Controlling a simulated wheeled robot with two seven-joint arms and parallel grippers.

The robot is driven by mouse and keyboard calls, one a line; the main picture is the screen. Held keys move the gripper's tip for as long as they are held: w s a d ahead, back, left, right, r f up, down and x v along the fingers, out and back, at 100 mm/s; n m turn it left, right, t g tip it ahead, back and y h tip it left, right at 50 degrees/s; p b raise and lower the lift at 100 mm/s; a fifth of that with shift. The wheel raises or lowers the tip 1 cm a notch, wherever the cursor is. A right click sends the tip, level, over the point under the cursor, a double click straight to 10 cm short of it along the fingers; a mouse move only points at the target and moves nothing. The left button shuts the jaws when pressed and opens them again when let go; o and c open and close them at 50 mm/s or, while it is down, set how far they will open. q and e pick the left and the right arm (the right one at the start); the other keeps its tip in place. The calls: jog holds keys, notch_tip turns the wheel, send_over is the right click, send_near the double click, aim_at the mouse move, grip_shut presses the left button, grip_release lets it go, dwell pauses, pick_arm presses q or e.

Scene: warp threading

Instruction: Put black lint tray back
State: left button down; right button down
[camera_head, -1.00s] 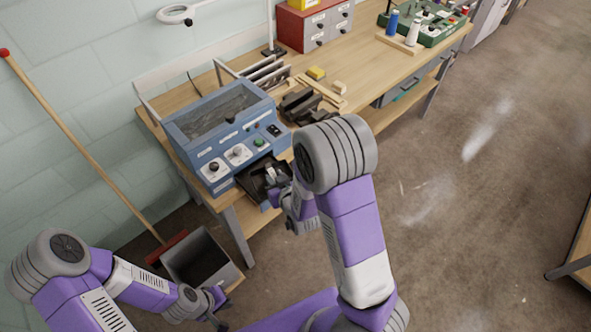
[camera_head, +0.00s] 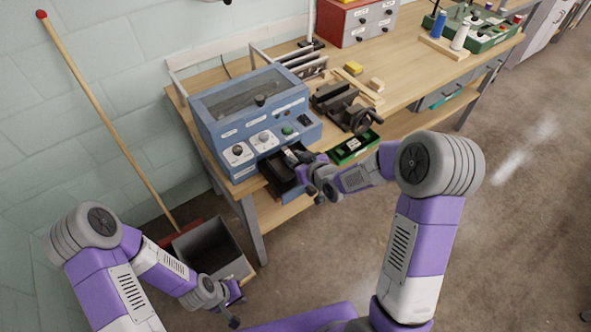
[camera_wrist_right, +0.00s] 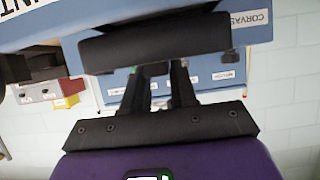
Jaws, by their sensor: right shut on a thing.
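The black lint tray (camera_head: 279,181) sits partly in the low front opening of the blue machine (camera_head: 250,125), its outer part sticking out. My right gripper (camera_head: 296,160) is at the tray's front, shut on it. In the right wrist view, the dark front of the lint tray (camera_wrist_right: 155,45) spans above my right gripper's fingers (camera_wrist_right: 163,80), with the blue machine body behind. How deep the tray sits inside is hidden. My left gripper (camera_head: 236,304) hangs low at the left with its fingers apart, empty, near the grey bin.
A dark vise (camera_head: 345,105) sits on the wooden bench (camera_head: 405,80). A red-tipped pole leans on the wall.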

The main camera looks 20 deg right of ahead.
jog(key=shift+f+b, duration=0.3)
jog(key=shift+f, duration=1.75)
jog(key=shift+f, duration=0.2)
jog(key=c, duration=0.9)
grip_release()
jog(key=shift+r, duration=0.1)
